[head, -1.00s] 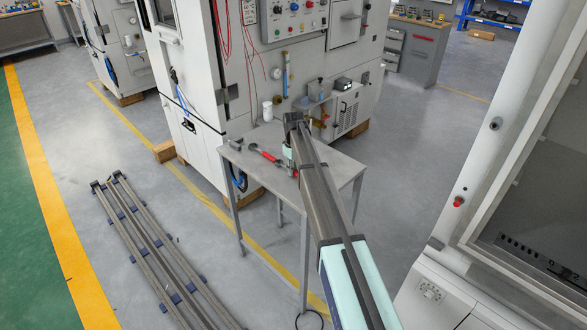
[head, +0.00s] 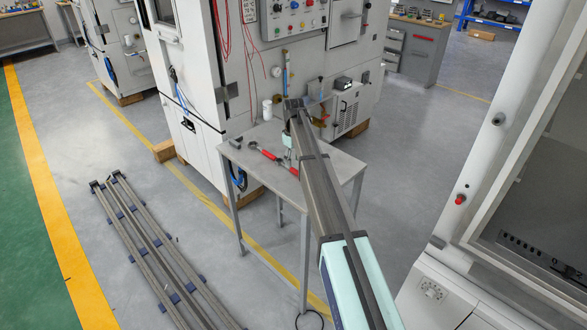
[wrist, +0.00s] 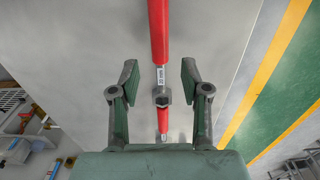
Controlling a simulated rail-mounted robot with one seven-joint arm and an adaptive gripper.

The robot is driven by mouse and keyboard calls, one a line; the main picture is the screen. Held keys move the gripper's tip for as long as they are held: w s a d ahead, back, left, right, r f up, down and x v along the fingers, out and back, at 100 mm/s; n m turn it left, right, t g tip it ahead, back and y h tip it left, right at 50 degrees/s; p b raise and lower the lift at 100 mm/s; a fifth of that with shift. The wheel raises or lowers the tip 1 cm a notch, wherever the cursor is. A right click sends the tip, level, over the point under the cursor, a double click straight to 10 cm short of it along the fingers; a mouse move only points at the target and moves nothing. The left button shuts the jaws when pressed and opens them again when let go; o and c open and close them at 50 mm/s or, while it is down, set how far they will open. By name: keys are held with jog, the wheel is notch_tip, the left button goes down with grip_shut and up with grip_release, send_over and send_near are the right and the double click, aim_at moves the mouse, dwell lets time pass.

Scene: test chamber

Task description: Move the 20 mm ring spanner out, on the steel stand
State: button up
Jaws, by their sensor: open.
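A red-handled spanner (head: 268,155) lies on the steel stand (head: 335,172), its grey end towards the left. My arm hides part of it in the head view. In the wrist view the red handle (wrist: 158,35) runs down between the fingers, with a small white label and a grey hexagonal part below it. Another red length continues further down. The label is too small to read. My gripper (wrist: 160,82) is open, with one finger on each side of the handle and a gap on both sides. I cannot tell its height above the handle.
Long metal rails (head: 150,245) lie on the floor at left. A white chamber (head: 500,170) is at right.

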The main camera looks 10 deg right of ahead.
aim_at(294, 169)
notch_tip(294, 169, up, 8)
jog(key=b, duration=0.2)
dwell(0.3)
